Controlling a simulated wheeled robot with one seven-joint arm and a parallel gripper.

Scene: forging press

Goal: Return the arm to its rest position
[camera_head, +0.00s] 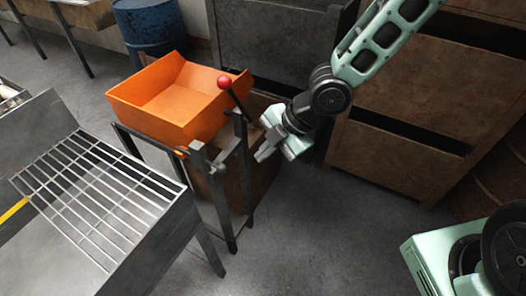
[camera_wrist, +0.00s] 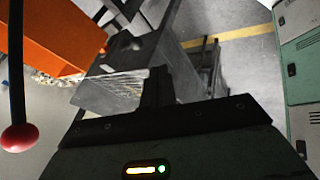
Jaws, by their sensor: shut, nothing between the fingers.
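My gripper (camera_head: 264,153) hangs at the end of my pale green arm, just right of the lever and its dark metal stand in the head view. Its fingers are shut and empty; they also show in the wrist view (camera_wrist: 158,88). The lever is a black rod with a red ball knob (camera_head: 225,82), standing tilted on the stand. In the wrist view the red knob (camera_wrist: 19,138) is at the lower left, apart from my fingers. A gap between gripper and stand cannot be judged exactly.
An orange bin (camera_head: 194,119) sits on the stand (camera_head: 197,165). A metal grate table (camera_head: 150,245) is at the left. Brown rusty cabinets (camera_head: 385,165) stand behind my arm, and a blue barrel (camera_head: 150,30) at the back. Grey floor (camera_head: 300,235) is clear in the middle.

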